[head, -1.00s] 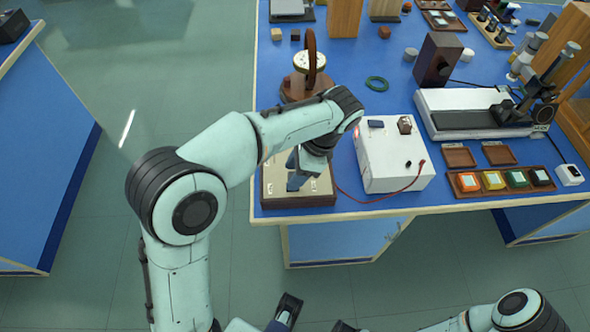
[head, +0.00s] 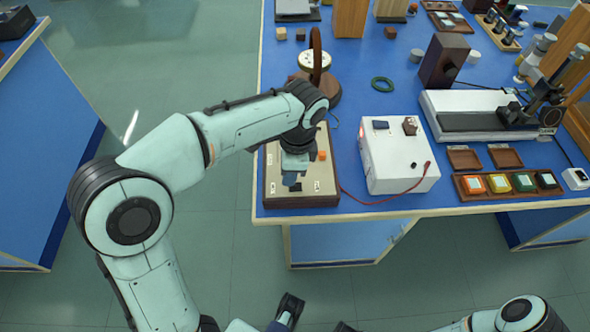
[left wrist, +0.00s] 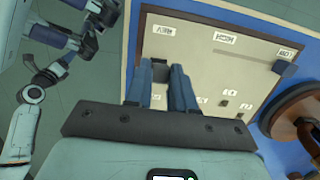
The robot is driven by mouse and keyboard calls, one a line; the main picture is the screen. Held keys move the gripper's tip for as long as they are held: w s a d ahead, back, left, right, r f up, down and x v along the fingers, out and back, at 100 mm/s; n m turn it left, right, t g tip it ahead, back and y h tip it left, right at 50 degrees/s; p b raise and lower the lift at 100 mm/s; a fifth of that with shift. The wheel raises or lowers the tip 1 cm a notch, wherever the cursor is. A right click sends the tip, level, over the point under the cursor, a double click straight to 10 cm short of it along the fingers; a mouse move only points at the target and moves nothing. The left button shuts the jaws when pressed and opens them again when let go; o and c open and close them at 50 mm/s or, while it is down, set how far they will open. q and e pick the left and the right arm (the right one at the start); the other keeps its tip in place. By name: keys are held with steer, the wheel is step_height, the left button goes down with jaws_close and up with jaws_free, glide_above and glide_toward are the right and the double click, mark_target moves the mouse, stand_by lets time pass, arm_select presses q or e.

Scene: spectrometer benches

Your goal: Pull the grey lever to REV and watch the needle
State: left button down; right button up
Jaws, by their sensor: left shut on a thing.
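A cream switch panel in a dark wooden frame (head: 272,172) lies at the bench's front left. My left gripper (head: 291,179) points down over its middle. In the left wrist view its blue-grey fingers (left wrist: 167,82) are shut on a dark grey block, apparently the grey lever (left wrist: 160,70). The lever is in line with the REV label (left wrist: 163,30); other labels show to the right. The lever's base is hidden. A round instrument with a white dial (head: 314,60) stands behind the panel; I cannot make out a needle. My right gripper (head: 288,308) is low at the front, jaws unclear.
A white box (head: 390,170) with a red lead stands right of the panel. Open floor lies left of the bench.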

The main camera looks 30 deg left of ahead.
arm_select(q)
steer(key=shift+s+a+f+t+h+b, duration=0.15)
steer(key=shift+s+a+t+h+b, duration=0.1)
steer(key=shift+a+t+h+b, duration=0.25)
steer(key=shift+s+a+f+t+h+b, duration=0.1)
steer(key=shift+s+a+t+h+b, duration=0.15)
steer(key=shift+h, duration=0.45)
steer(key=c, duration=1)
jaws_free()
steer(key=shift+o, duration=0.2)
step_height(320, 180, up, 13)
steer(key=a+p, duration=0.1)
steer(key=p, duration=0.2)
steer(key=shift+s+a+r, duration=0.15)
steer(key=shift+s, duration=0.25)
